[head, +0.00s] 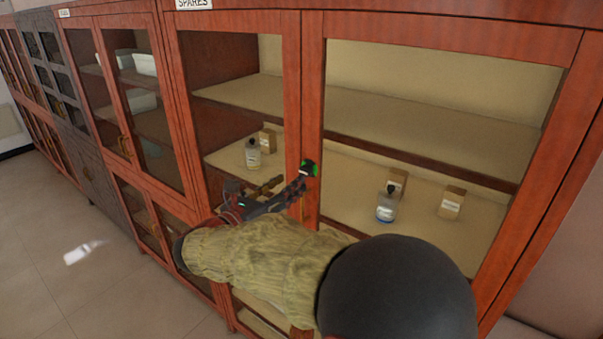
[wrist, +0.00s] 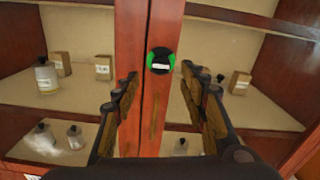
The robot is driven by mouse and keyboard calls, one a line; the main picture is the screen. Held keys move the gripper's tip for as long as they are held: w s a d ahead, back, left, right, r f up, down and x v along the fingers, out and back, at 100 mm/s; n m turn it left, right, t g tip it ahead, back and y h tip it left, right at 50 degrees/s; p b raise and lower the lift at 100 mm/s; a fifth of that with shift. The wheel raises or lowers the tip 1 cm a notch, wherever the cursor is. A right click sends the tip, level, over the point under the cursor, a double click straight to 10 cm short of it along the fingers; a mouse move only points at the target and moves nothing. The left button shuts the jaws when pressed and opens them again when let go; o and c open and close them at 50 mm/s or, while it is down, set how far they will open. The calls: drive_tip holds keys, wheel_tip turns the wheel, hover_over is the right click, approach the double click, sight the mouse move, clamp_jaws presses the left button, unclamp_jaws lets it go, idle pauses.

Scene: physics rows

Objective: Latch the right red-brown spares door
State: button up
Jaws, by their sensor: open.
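The right red-brown spares door (head: 312,80) is a glazed wooden frame under the SPARES label. It looks closed or nearly closed, about flush with the left door (head: 291,80); I cannot tell if a small gap remains. A round black latch knob with green marks (head: 309,168) sits on its inner stile; it also shows in the wrist view (wrist: 159,61) with a small white label. My gripper (wrist: 160,84) is open and empty. Its fingers stand either side of the inner stiles, with the knob ahead between the fingertips. Contact with the knob is not clear.
Behind the glass stand a bottle (head: 387,205) and small boxes (head: 452,203) on shelves. A neighbouring red-brown cabinet (head: 85,70) adjoins on the left. The floor (head: 60,240) in front is clear apart from a bright patch.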

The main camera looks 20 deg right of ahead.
sight(303, 172)
drive_tip(key=x, duration=0.6)
drive_tip(key=shift+w+d+p, duration=0.15)
drive_tip(key=shift+d+p, duration=0.15)
drive_tip(key=shift+c, duration=0.8)
clamp_jaws()
